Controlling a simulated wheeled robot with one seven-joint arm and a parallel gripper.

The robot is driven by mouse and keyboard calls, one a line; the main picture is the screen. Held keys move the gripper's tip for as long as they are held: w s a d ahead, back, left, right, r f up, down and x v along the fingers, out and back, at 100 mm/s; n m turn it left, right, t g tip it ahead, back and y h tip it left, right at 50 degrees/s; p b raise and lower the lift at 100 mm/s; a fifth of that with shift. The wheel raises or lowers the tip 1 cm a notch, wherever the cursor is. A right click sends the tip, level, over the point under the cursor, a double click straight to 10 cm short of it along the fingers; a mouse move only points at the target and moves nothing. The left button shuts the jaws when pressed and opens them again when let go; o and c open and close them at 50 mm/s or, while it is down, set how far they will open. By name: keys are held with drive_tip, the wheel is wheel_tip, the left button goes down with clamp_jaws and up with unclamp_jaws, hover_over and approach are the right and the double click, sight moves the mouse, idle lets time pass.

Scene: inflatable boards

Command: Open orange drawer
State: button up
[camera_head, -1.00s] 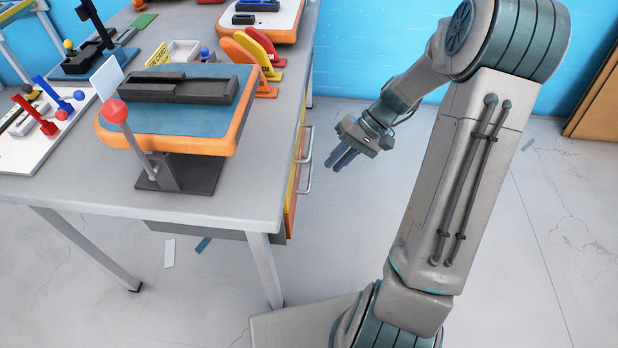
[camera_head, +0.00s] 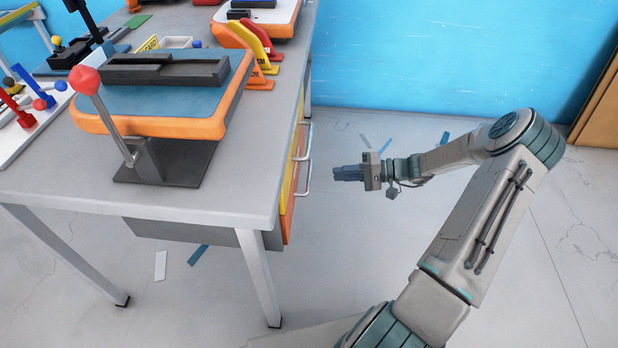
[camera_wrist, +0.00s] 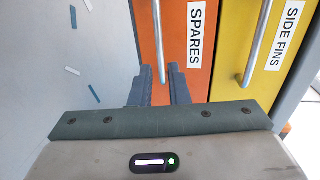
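The orange drawer shows at the table's side in the head view (camera_head: 287,222), below a yellow one. In the wrist view it is the orange front (camera_wrist: 178,30) labelled "SPARES", with a silver bar handle (camera_wrist: 158,40). It looks closed. My gripper (camera_head: 336,173) is level with the drawer handles, pointing left at them, with a gap between fingertips and handle. In the wrist view my gripper (camera_wrist: 159,70) has its two dark fingers apart and empty, and the near end of the orange drawer's handle lines up between them.
The yellow drawer (camera_wrist: 246,40), labelled "SIDE FINS", has its own handle (camera_wrist: 264,40) beside the orange one. The grey table (camera_head: 215,207) carries an orange-edged board with a red-knobbed lever (camera_head: 88,82). The floor right of the table is open, with a few scraps.

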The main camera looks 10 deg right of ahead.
sight(309, 174)
drive_tip(key=b+x, duration=0.1)
drive_tip(key=x, duration=0.9)
drive_tip(key=shift+c, duration=0.2)
clamp_jaws()
